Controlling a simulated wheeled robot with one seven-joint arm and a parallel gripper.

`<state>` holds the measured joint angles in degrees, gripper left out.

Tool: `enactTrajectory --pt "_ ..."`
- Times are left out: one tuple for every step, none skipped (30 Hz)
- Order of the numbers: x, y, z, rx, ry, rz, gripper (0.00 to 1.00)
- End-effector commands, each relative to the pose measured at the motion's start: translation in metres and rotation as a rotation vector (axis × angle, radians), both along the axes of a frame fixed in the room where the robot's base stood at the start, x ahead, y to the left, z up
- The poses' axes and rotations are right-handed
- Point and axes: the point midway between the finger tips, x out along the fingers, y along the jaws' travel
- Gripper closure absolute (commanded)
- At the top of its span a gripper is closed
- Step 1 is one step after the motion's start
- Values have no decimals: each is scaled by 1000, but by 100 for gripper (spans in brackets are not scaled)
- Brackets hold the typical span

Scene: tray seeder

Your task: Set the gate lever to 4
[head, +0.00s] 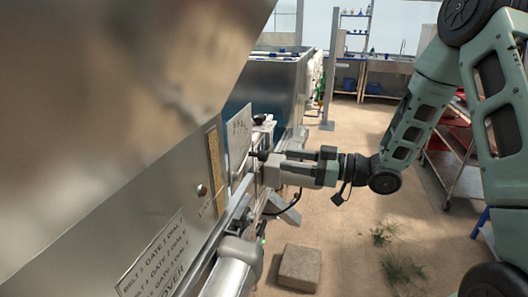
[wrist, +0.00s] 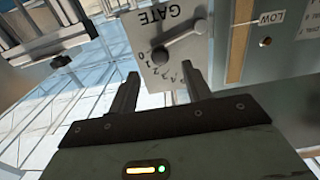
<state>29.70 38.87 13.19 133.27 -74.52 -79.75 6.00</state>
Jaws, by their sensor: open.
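The white gate plate (wrist: 145,25) is in the upper middle of the wrist view, its word GATE upside down. The dark grey gate lever (wrist: 182,41) slants across it, from an end at the upper right to a rounded knob at the lower left. The knob lies by the low end of a curved row of digits; the exact digit is unclear. My gripper (wrist: 162,88) is open and empty, its fingers below the knob in the picture and apart from it.
A large metal hopper panel (head: 110,110) fills the left of the head view. A yellow scale strip (wrist: 240,40) marked LOW stands right of the plate in the wrist view. A rail (head: 235,205) runs below. A stone block (head: 299,267) lies on open floor.

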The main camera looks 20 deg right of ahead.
Motion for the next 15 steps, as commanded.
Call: enactTrajectory --pt "6 10 3 2 1 5 51" --pt "10 16 2 2 1 5 51" --pt "14 22 3 1 1 4 51" --pt "18 26 3 1 -1 3 51" --pt "21 31 2 1 0 4 51" --pt "25 37 2 1 0 3 51" --pt "28 41 2 0 0 3 51" --pt "31 45 2 1 1 3 51" --pt "34 48 2 1 1 2 51" --pt "36 51 2 1 1 2 51" --pt "38 54 1 1 1 2 51" --pt "41 56 1 0 0 1 51" --pt "42 58 1 0 0 1 51" --pt "43 60 1 0 0 0 51" --pt "44 61 1 -1 1 0 51"
